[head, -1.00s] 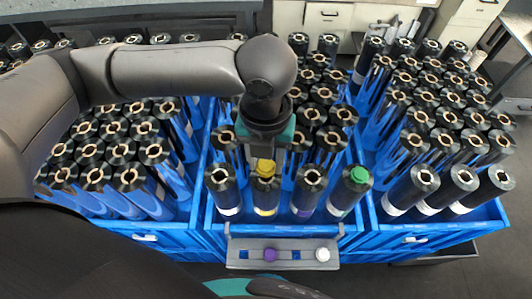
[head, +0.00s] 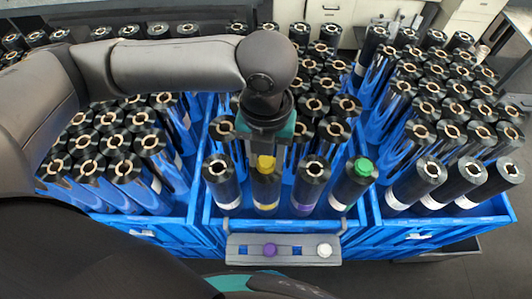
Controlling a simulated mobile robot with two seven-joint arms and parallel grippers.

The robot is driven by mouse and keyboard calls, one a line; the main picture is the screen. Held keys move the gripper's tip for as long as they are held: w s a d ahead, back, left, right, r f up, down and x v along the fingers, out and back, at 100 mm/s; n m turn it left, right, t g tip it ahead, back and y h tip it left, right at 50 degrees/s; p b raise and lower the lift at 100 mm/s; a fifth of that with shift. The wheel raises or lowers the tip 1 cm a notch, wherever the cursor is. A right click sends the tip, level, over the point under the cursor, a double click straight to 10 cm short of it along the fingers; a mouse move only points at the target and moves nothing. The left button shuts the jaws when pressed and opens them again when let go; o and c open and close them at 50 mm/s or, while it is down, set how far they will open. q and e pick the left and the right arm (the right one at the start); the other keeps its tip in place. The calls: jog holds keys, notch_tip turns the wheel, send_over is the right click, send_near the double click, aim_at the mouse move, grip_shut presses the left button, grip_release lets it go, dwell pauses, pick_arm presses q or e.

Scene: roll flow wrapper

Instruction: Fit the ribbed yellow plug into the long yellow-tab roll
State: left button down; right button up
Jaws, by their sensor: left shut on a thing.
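The ribbed yellow plug (head: 265,163) is between the fingers of my left gripper (head: 264,155), which is shut on it. The plug is at the top end of the long roll with the yellow tab (head: 266,189). This black roll stands in the front row of the middle blue crate, and its yellow tab shows low on its side. The plug covers the roll's opening, so I cannot tell how deep it sits. The fingers are partly hidden by the gripper's body. My right gripper's fingers are not in view.
Neighbouring rolls (head: 220,183) and (head: 312,185) stand close on both sides. A roll at the right bears a green plug (head: 363,167). A grey tray (head: 296,257) at the crate's front holds a purple plug (head: 270,249) and a white plug (head: 324,250). Crates full of rolls flank it.

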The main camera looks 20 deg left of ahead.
aim_at(266, 162)
pick_arm(q)
jog(key=shift+p, duration=0.65)
dwell(0.9)
jog(key=shift+r, duration=0.15)
jog(key=shift+r+p, duration=0.65)
jog(key=shift+p, duration=0.4)
jog(key=shift+p, duration=0.35)
dwell(0.7)
jog(key=shift+r, duration=0.25)
jog(key=shift+r, duration=0.4)
jog(key=shift+r, duration=0.15)
dwell(0.6)
jog(key=c, duration=0.7)
grip_release()
